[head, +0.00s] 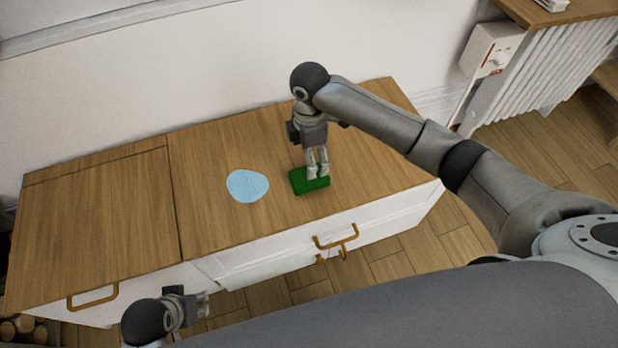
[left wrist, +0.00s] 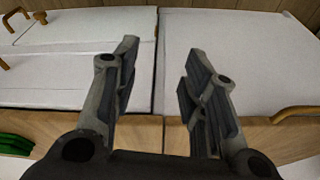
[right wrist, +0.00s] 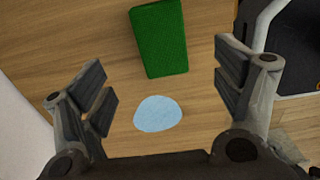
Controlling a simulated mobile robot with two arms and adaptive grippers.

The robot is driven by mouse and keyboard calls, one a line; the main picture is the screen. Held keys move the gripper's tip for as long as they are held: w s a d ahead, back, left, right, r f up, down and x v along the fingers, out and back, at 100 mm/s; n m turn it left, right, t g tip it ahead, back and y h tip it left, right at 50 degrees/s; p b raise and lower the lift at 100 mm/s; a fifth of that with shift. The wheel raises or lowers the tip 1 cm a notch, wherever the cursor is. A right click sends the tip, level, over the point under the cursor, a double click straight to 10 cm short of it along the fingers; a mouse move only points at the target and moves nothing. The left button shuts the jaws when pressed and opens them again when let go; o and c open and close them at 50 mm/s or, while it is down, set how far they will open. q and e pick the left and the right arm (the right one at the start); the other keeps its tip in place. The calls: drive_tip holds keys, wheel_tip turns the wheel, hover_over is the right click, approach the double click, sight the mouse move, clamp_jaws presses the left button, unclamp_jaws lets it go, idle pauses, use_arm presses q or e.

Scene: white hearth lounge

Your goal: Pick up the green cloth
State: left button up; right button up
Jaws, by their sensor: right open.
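The green cloth (head: 310,180) lies as a folded rectangle on the wooden cabinet top (head: 220,150), right of a flat light-blue disc (head: 248,186). My right gripper (head: 318,172) points down and overlaps the cloth in the head view. In the right wrist view the green cloth (right wrist: 160,38) lies beyond the open fingers, with the blue disc (right wrist: 158,113) nearer; nothing is held. My left gripper (head: 206,304) is low at the left, before the cabinet front. Its fingers (left wrist: 160,55) are apart and empty in the left wrist view. A sliver of green (left wrist: 15,145) shows there at the left edge.
The white cabinet fronts (left wrist: 240,60) carry brass handles (head: 335,240) that stick out. A white wall (head: 200,70) stands behind the cabinet. A radiator (head: 545,70) is at the upper right. The left part of the cabinet top is clear.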

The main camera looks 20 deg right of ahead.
sight(297, 177)
drive_tip(key=shift+f+b, duration=0.65)
drive_tip(key=shift+f, duration=1.75)
drive_tip(key=f, duration=0.1)
drive_tip(key=f+b, duration=0.1)
drive_tip(key=f, duration=0.1)
drive_tip(key=shift+s+a, duration=0.1)
drive_tip(key=shift+s, duration=0.1)
drive_tip(key=shift+f+b, duration=0.3)
drive_tip(key=shift+f, duration=0.35)
use_arm(q)
drive_tip(key=v, duration=0.6)
drive_tip(key=shift+r, duration=0.2)
drive_tip(key=shift+a, duration=0.15)
use_arm(e)
drive_tip(key=shift+c, duration=0.3)
drive_tip(key=c, duration=1.1)
drive_tip(key=shift+o, duration=0.2)
drive_tip(key=shift+r, duration=0.15)
